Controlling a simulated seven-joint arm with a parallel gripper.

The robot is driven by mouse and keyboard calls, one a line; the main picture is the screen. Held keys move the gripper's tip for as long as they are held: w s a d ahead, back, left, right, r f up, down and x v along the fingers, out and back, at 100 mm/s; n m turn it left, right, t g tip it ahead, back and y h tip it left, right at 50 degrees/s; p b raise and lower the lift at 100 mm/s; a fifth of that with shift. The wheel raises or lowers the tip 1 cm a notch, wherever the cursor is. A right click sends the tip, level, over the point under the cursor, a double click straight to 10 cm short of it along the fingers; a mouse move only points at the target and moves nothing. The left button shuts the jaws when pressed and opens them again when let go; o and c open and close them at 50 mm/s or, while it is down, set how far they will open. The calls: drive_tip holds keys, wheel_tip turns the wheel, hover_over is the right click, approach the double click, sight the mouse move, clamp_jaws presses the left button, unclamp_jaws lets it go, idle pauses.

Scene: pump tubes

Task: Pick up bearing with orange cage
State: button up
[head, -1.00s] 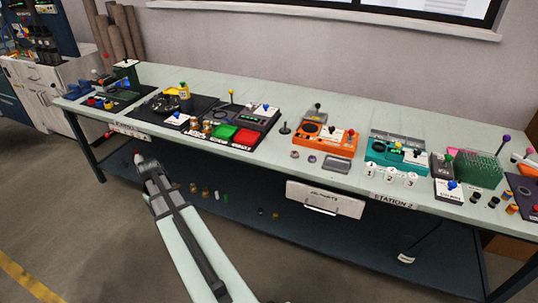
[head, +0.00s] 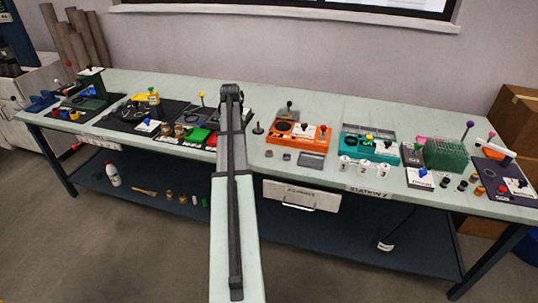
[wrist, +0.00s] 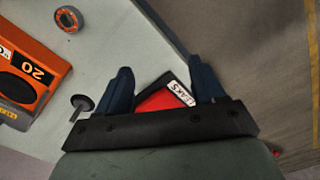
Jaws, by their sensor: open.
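The bearing with the orange cage (wrist: 68,18) lies flat on the pale bench at the upper left of the wrist view, a grey ring with orange inside. My gripper (wrist: 161,66) is open and empty, its two dark fingers apart, to the right of and below the bearing in that view. The bearing is outside the fingers. In the head view two small rings lie on the bench in front of the orange station (head: 301,134), a left one (head: 269,153) and a right one (head: 286,156); I cannot tell their cage colours there. My arm hides the fingertips in the head view.
A dark peg with a disc base (wrist: 80,104) stands beside the left finger. A red tray marked LEAKS (wrist: 165,99) shows between the fingers. A grey tray (head: 311,160) lies right of the rings. The bench front edge (wrist: 160,22) runs close by.

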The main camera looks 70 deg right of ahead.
wheel_tip(320, 180, up, 5)
drive_tip(key=m, duration=0.1)
hover_over(269, 153)
drive_tip(key=a, duration=0.1)
wheel_tip(269, 153, down, 13)
drive_tip(key=shift+d+f, duration=0.15)
drive_tip(key=shift+f, duration=0.05)
drive_tip(key=c, duration=1.2)
drive_tip(key=shift+o, duration=0.2)
drive_tip(key=shift+r, duration=0.15)
